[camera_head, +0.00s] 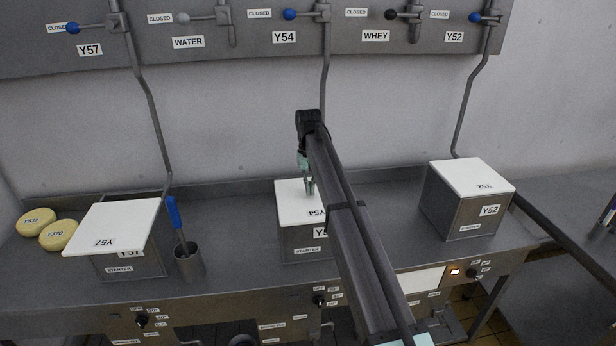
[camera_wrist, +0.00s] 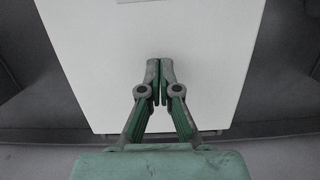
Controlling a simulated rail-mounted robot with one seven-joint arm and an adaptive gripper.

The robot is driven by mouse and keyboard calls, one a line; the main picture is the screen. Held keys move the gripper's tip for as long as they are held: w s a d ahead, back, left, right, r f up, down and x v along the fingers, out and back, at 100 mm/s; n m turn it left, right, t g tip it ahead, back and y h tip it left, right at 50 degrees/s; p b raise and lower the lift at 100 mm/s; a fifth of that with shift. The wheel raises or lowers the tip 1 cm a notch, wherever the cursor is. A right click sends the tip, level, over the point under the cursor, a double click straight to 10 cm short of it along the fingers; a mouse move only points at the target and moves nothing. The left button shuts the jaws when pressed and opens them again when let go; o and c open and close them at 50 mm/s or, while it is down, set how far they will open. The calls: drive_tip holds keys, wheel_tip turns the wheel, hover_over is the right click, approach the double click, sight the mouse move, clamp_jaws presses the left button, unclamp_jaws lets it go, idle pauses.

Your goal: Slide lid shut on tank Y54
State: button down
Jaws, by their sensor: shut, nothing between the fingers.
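The middle tank Y54 (camera_head: 301,245) is a grey steel box on the counter, labelled STARTER on its front. Its white lid (camera_head: 290,203) lies on top and bears the label Y54; it seems to cover the top, though my arm hides its right part. My gripper (camera_head: 309,190) is over the lid, pointing down, with its fingers together and empty. In the wrist view the shut fingertips (camera_wrist: 160,65) lie in front of the white lid (camera_wrist: 100,50). I cannot tell whether they touch it.
Tank Y57 (camera_head: 135,265) with a skewed white lid stands at left, beside a blue-handled tool (camera_head: 175,215) in a metal cup (camera_head: 190,265). Two yellow cheeses (camera_head: 37,221) lie far left. Tank Y52 (camera_head: 455,212) stands at right, lidded. Pipes (camera_head: 152,110) run down the wall.

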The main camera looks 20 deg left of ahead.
sight(312, 205)
drive_tip(key=s+d, duration=0.1)
drive_tip(key=s+d+p, duration=0.1)
drive_tip(key=s, duration=0.1)
drive_tip(key=shift+s, duration=0.15)
drive_tip(key=shift+a+f+p, duration=0.1)
drive_tip(key=shift+f+p, duration=0.3)
drive_tip(key=shift+p, duration=0.05)
drive_tip(key=shift+f, duration=0.4)
drive_tip(key=w, duration=0.1)
drive_tip(key=w+a, duration=0.1)
drive_tip(key=w+a+b, duration=0.1)
drive_tip(key=shift+w+f, duration=0.1)
drive_tip(key=shift+w, duration=0.25)
